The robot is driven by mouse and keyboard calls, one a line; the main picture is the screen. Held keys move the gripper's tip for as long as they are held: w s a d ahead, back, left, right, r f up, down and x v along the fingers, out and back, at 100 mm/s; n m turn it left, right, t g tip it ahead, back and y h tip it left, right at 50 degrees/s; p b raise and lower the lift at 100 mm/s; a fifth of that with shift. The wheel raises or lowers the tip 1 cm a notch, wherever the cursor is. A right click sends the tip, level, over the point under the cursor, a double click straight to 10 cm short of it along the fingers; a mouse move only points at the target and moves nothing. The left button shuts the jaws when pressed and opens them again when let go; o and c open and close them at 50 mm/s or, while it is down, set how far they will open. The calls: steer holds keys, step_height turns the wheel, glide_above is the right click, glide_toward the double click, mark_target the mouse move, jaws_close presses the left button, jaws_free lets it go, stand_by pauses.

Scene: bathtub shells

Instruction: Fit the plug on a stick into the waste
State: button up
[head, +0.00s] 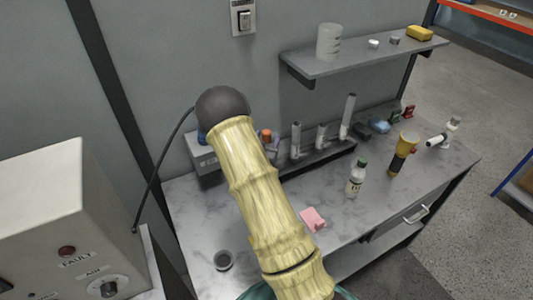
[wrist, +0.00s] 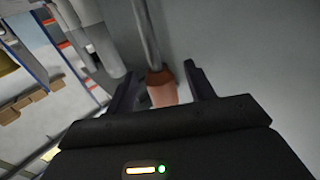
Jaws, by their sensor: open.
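In the wrist view my gripper (wrist: 161,70) is open. A pinkish-orange piece with a brown collar (wrist: 161,92) stands between its fingers, and a grey stick (wrist: 145,30) runs on from it; this looks like the plug on a stick. I see a gap at the right finger; contact on the left is unclear. In the head view my arm hides the gripper. A small orange-topped piece (head: 267,135) beside my arm may be the same object. A dark round opening with a pale rim (head: 223,260), probably the waste, lies in the worktop at lower left.
A wall shelf (head: 365,58) hangs above. A grey control box (head: 70,220) stands left.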

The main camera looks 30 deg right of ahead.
steer(key=shift+x, duration=0.9)
jaws_close()
